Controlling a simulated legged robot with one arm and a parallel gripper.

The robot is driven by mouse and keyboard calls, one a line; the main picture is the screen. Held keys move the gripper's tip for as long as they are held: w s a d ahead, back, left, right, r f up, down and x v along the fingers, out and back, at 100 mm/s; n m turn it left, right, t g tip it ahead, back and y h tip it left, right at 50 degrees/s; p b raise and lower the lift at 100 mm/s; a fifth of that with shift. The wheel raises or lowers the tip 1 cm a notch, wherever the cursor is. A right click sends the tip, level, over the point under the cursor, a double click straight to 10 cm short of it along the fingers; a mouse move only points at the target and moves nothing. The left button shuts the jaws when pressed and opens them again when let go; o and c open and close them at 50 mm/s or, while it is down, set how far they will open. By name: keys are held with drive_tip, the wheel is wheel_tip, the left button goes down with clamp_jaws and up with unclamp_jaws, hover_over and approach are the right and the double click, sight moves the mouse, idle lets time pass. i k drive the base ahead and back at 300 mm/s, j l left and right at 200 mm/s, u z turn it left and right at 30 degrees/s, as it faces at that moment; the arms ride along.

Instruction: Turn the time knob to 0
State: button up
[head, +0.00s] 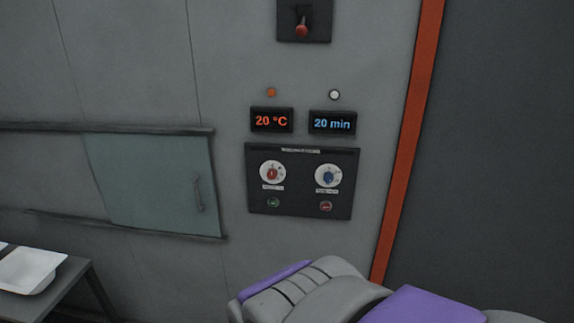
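The black control panel (301,207) is on the grey wall, with two white dials. The right dial has a blue knob (328,177) and sits below a display (332,123) reading "20 min" in blue. The left dial has a red knob (272,174) and sits below a display (272,120) reading "20 °C" in red. The dial markings are too small to read. Part of my arm, grey and purple, shows at the bottom right, below the panel and apart from it. My gripper's fingers cannot be made out.
A green button (273,203) and a red button (326,206) are under the dials. A red-handled lever (302,28) is above. A glass sliding door (150,182) is at left, above a white tray (30,270) on a table. An orange strip (408,140) edges the wall.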

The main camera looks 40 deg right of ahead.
sight(328, 177)
drive_tip(key=z, duration=1.3)
